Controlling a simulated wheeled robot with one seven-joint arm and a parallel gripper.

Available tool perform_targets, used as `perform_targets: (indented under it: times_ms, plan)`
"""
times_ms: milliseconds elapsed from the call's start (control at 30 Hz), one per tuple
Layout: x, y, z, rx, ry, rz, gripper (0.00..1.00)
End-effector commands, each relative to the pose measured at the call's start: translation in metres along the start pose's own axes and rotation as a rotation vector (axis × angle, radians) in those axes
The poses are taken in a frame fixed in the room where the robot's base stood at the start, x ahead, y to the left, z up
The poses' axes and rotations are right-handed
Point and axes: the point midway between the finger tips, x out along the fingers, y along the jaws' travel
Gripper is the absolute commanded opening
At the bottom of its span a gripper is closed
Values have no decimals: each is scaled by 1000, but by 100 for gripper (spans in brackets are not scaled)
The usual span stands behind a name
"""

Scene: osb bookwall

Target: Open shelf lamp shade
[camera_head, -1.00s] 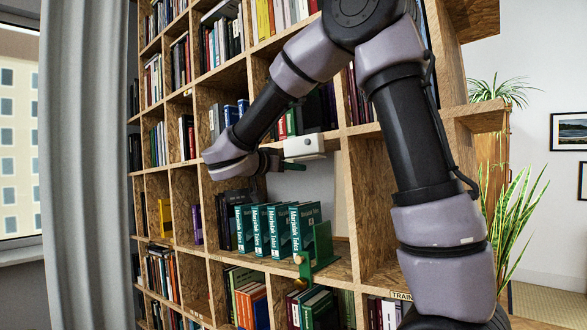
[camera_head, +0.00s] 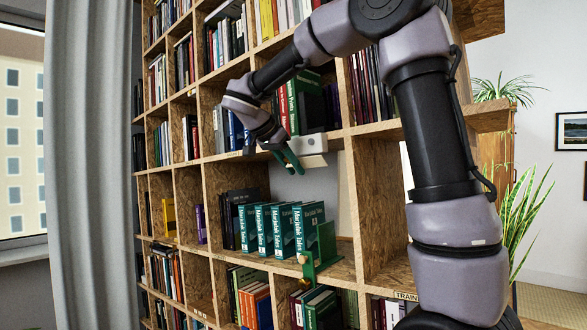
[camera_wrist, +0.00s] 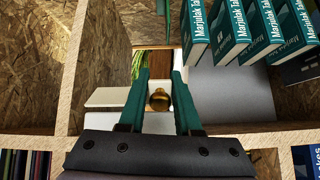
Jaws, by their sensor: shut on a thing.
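The white shelf lamp with its shade (camera_head: 313,143) sits at the shelf upright, above an open cubby of green-spined books. In the wrist view white panels, likely the shade (camera_wrist: 112,97), lie left of my fingers. My gripper (camera_head: 291,160) is beside the lamp's left end, its green fingers slanting down to the right. The knob's attachment to the shade is hidden.
Several green books (camera_head: 280,230) stand in the cubby below, beside a green bookend (camera_head: 322,250) with brass knobs. OSB uprights and boards surround the cubby closely. A plant (camera_head: 520,225) stands to the right, and a grey curtain (camera_head: 88,160) hangs at the left.

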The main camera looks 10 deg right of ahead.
Motion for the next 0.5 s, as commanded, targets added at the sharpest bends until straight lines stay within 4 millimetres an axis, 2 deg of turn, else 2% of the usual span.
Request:
perform_targets:
  times_ms: [500]
  plan:
    - [-1,0,0,2,-33,4,0]
